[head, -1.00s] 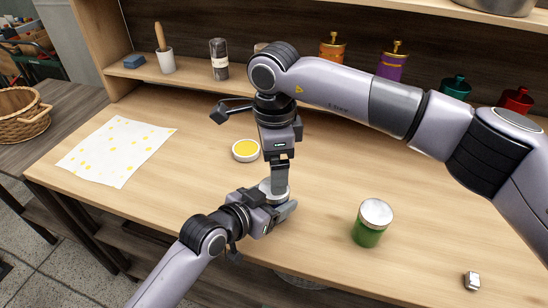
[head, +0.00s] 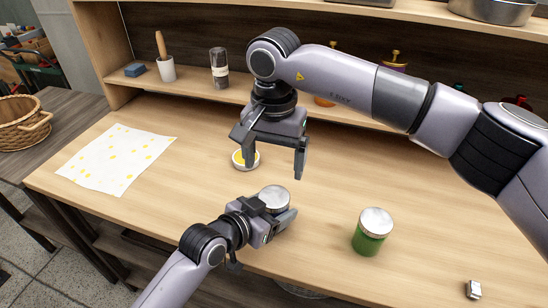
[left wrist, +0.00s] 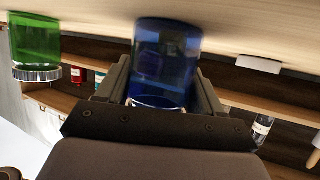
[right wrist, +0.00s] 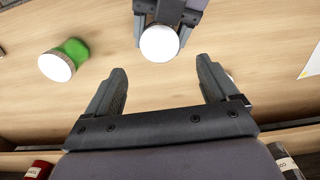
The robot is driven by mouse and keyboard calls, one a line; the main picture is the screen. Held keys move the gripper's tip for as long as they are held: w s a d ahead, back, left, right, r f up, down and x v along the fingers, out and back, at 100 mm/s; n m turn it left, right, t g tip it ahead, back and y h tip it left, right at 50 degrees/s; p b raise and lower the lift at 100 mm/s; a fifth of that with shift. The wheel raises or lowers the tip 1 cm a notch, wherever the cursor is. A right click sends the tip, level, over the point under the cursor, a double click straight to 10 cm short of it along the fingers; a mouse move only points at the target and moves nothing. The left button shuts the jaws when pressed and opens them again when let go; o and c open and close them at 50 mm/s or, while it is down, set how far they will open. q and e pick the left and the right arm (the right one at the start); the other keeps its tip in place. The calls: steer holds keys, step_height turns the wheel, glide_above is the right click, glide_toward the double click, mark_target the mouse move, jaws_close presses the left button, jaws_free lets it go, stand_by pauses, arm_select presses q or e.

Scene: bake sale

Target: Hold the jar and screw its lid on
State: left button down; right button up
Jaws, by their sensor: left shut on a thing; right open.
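A blue jar (left wrist: 165,60) stands between the fingers of my left gripper (head: 270,212), which is shut on it at the table. A round silver lid (head: 274,196) sits on top of the jar; it looks level, but how tightly it is seated cannot be told. The lid also shows as a pale disc in the right wrist view (right wrist: 159,43). My right gripper (head: 271,162) is open and empty above and behind the lid, fingers spread wide and apart from it. The jar's body is mostly hidden in the head view.
A green jar with a silver lid (head: 371,238) stands to the right. A small white dish with yellow contents (head: 240,162) is behind the right gripper. A spotted cloth (head: 115,157) lies left, and a small metal object (head: 473,289) front right. A shelf (head: 190,91) runs behind.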

mark_target(274, 196)
steer(key=shift+f, duration=4)
steer(key=c, duration=1.1)
steer(key=m, duration=1.3)
steer(key=o, duration=1.2)
